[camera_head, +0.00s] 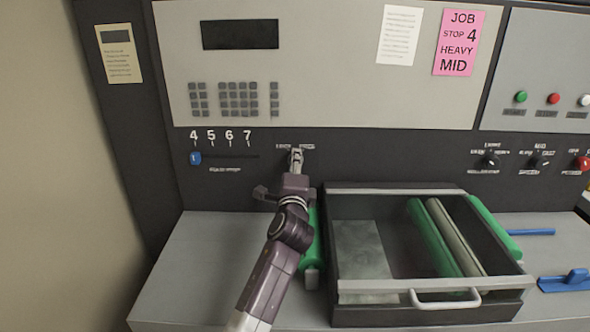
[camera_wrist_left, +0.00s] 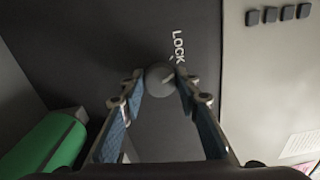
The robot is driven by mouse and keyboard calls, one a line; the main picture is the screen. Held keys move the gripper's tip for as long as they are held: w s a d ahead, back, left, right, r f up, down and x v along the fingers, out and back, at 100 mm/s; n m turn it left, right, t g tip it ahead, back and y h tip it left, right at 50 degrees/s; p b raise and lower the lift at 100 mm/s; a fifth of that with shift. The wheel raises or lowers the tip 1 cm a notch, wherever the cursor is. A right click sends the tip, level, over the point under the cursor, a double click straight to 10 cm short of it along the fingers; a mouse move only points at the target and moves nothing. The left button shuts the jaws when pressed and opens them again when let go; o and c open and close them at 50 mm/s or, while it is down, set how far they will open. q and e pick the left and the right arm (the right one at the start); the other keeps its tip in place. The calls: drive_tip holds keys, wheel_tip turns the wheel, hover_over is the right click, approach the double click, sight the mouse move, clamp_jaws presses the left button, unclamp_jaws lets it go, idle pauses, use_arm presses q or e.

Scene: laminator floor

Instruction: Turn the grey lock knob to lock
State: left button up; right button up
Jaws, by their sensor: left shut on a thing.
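The grey lock knob (camera_wrist_left: 157,77) is on the dark panel strip, with the word LOCK (camera_wrist_left: 179,46) printed above and to its right in the left wrist view. A pale line shows on the knob's right side, near the right finger; I cannot read its exact setting. My left gripper (camera_head: 295,160) reaches up to the panel and is shut on the knob, with one finger on each side. In the head view the gripper mostly hides the knob, just under small white labels (camera_head: 295,147). My right gripper is not in view.
A dark tray (camera_head: 345,315) with rollers and a front handle stands right of my left arm. A green roller (camera_head: 313,245) lies close beside the arm. A blue slider (camera_head: 195,158) is left on the panel. Small black knobs (camera_head: 490,161) are right. The left counter is clear.

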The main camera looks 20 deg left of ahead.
use_arm(q)
drive_tip(key=shift+f+n+b, duration=0.15)
drive_tip(key=shift+n+b, duration=0.55)
drive_tip(key=shift+n, duration=0.9)
drive_tip(key=o, duration=1.2)
drive_tip(key=shift+c, duration=0.2)
drive_tip(key=shift+s, duration=0.1)
drive_tip(key=v, duration=1.1)
drive_tip(key=shift+s+d, duration=0.2)
drive_tip(key=shift+s, duration=0.15)
